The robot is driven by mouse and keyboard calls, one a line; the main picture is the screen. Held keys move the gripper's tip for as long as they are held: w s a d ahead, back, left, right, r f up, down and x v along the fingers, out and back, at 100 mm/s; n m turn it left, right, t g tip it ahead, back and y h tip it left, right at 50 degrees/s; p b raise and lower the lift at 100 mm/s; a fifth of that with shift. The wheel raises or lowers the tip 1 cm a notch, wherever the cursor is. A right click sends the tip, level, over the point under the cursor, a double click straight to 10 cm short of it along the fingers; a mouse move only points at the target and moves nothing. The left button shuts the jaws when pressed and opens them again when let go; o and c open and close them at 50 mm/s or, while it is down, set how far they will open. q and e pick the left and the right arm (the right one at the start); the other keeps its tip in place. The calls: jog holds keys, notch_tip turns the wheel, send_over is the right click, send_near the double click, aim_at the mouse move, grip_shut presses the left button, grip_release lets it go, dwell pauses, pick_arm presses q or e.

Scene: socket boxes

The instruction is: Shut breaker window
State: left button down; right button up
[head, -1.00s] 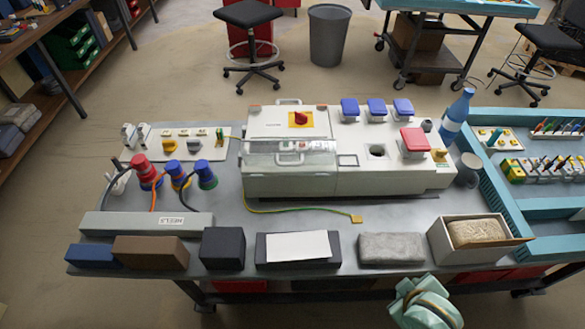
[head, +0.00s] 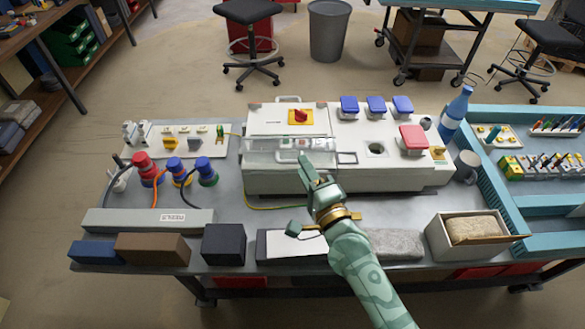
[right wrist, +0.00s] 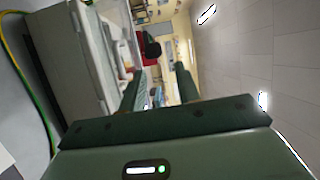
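The breaker window (head: 262,151) is a clear panel on the front of the white socket box (head: 390,181), above a row of small breakers (head: 303,143). I cannot tell its exact tilt. My right gripper (head: 312,166) is in front of the box, its fingertips near the window's right part; contact cannot be made out. In the right wrist view its two fingers (right wrist: 158,82) stand apart with nothing between them. The box shows at the left of that view (right wrist: 88,62). My left gripper is not in view.
A red rotary switch (head: 300,116) sits behind the window. Blue covers (head: 376,106) and a red cover (head: 412,138) are to the right. Plugs (head: 147,168) stand left. Dark blocks (head: 223,244) and an open box (head: 470,231) line the bench's front edge.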

jog(key=b, duration=0.5)
send_near(289, 156)
jog(key=w+a, duration=0.1)
jog(key=w+a+r, duration=0.1)
jog(key=w+a, duration=0.1)
jog(key=shift+w+r, duration=0.35)
jog(key=shift+r, duration=0.05)
jog(key=shift+c, duration=0.3)
grip_shut()
